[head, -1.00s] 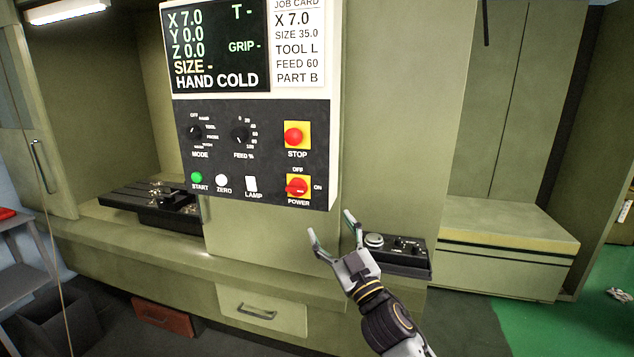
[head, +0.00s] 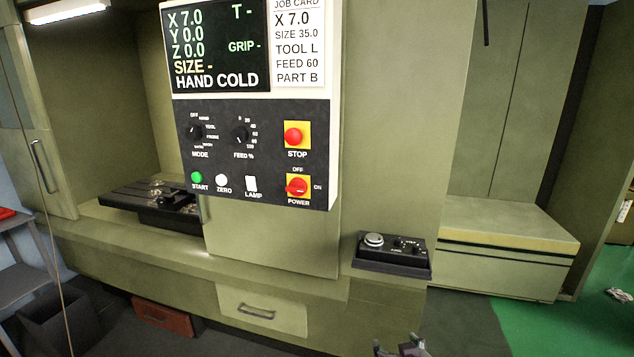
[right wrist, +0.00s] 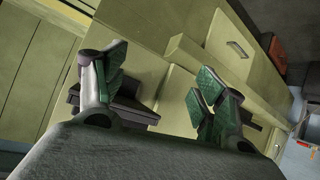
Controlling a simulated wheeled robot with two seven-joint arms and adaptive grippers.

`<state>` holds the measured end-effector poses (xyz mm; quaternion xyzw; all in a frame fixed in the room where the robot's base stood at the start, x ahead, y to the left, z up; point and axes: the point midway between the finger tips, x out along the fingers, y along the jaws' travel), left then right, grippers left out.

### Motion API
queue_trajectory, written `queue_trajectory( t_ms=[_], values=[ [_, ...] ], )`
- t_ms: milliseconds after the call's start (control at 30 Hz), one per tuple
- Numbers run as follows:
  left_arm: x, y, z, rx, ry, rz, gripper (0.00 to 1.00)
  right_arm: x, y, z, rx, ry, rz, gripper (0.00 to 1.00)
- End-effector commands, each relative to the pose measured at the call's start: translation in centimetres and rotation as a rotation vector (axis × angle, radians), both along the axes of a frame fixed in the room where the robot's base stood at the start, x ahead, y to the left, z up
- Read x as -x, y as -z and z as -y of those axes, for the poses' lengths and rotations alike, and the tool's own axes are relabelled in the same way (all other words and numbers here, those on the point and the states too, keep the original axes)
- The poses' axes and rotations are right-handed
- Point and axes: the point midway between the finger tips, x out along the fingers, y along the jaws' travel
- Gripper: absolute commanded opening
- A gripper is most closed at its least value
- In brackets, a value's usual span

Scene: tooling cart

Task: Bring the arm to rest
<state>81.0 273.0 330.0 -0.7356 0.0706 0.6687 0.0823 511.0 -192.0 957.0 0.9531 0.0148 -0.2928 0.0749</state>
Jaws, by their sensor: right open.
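My right gripper (head: 400,347) shows only at the bottom edge of the head view, low in front of the machine and below the small black control box (head: 393,254). In the right wrist view its two green-padded fingers (right wrist: 160,88) stand wide apart with nothing between them. The rest of my right arm is out of the head view. My left gripper is not in view.
A machine control panel (head: 250,150) with knobs and buttons hangs in front of the green machine. A drawer (head: 262,311) and a red box (head: 163,318) sit low at the front. A grey side table (head: 18,262) stands left.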

Motion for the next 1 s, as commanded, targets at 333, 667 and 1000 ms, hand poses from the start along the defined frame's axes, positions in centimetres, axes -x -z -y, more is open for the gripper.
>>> queue_trajectory(
  t_ms=[333, 667, 1000],
  values=[
    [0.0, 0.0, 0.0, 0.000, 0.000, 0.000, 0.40, 9.9, 6.8, 2.2, -0.006, 0.005, -0.382, 0.71],
    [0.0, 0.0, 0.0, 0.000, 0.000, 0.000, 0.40, 15.3, 9.0, 2.9, -0.013, -0.015, -0.565, 0.71],
    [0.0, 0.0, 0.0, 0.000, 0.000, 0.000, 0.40, 18.3, 10.7, 3.1, -0.017, -0.035, -0.672, 0.71]
  ],
)
